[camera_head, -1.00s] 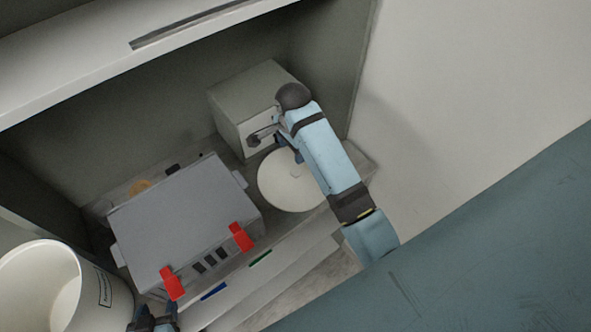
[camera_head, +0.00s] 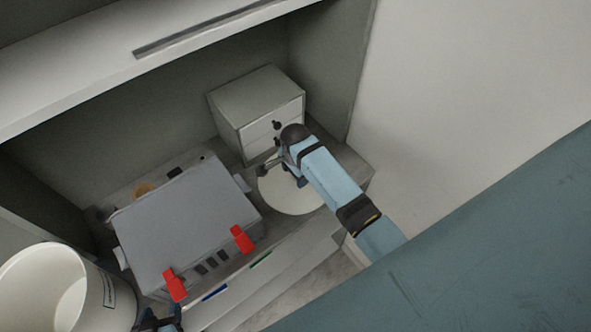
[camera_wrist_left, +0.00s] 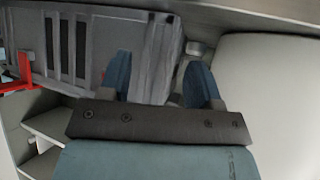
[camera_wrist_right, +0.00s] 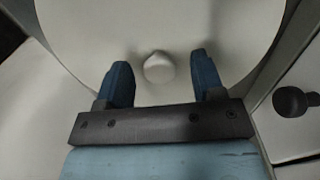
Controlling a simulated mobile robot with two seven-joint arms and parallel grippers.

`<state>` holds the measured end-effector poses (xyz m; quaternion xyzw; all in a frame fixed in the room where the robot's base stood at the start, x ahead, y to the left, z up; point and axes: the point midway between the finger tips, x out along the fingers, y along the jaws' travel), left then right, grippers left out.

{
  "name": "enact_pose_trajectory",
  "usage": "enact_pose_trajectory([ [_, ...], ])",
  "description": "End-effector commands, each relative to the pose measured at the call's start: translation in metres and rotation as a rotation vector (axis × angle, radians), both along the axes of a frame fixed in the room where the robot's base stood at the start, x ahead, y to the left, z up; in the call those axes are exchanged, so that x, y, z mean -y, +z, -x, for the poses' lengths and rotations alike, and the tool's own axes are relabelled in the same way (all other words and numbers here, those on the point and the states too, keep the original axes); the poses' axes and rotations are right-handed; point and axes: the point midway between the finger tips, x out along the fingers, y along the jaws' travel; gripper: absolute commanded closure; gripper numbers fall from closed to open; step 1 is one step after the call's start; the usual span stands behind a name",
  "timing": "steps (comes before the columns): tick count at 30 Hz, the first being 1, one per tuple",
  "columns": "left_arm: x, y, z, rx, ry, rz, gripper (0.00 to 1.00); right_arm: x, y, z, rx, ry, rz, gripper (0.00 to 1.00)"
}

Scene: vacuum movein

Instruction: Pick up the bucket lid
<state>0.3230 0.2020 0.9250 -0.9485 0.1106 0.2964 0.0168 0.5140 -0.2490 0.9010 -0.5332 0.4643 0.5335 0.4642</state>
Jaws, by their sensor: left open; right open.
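The bucket lid (camera_head: 289,201) is a round cream disc lying flat on the shelf, to the right of the grey machine. In the right wrist view, the lid (camera_wrist_right: 90,35) fills the upper middle, and its small pale knob (camera_wrist_right: 158,67) shows between and beyond the fingertips. My right gripper (camera_wrist_right: 162,70) is open and empty above the lid; in the head view the arm covers part of the lid. My left gripper (camera_head: 160,316) is low at the left, beside the white bucket (camera_head: 110,292). In the left wrist view, it (camera_wrist_left: 158,75) is open and empty, with the bucket (camera_wrist_left: 265,75) to its right.
A grey box-shaped machine (camera_head: 185,222) with two red clips (camera_head: 242,239) stands left of the lid. A small drawer cabinet (camera_head: 245,97) with dark knobs stands behind the lid. A shelf board (camera_head: 110,70) hangs above. A wall (camera_head: 450,90) closes the right side.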

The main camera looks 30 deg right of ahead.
Motion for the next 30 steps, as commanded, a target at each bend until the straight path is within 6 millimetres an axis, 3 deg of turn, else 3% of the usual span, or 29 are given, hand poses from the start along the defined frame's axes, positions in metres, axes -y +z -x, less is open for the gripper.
enact_pose_trajectory([
  [3, -0.001, 0.001, -0.004, 0.007, -0.001, -0.002, 0.42, 0.0, 0.0, 0.0, 0.0, 0.0, 0.0, 0.4],
  [10, -0.001, 0.006, -0.008, 0.017, -0.004, -0.004, 0.42, 0.0, 0.0, 0.0, 0.0, 0.0, 0.0, 0.91],
  [22, 0.0, 0.004, -0.004, 0.014, -0.007, -0.004, 0.42, 0.0, 0.005, -0.001, 0.002, 0.0, -0.001, 0.91],
  [30, 0.0, 0.0, -0.002, 0.023, -0.026, -0.018, 0.42, 0.001, 0.035, 0.003, 0.002, -0.001, -0.001, 0.91],
])
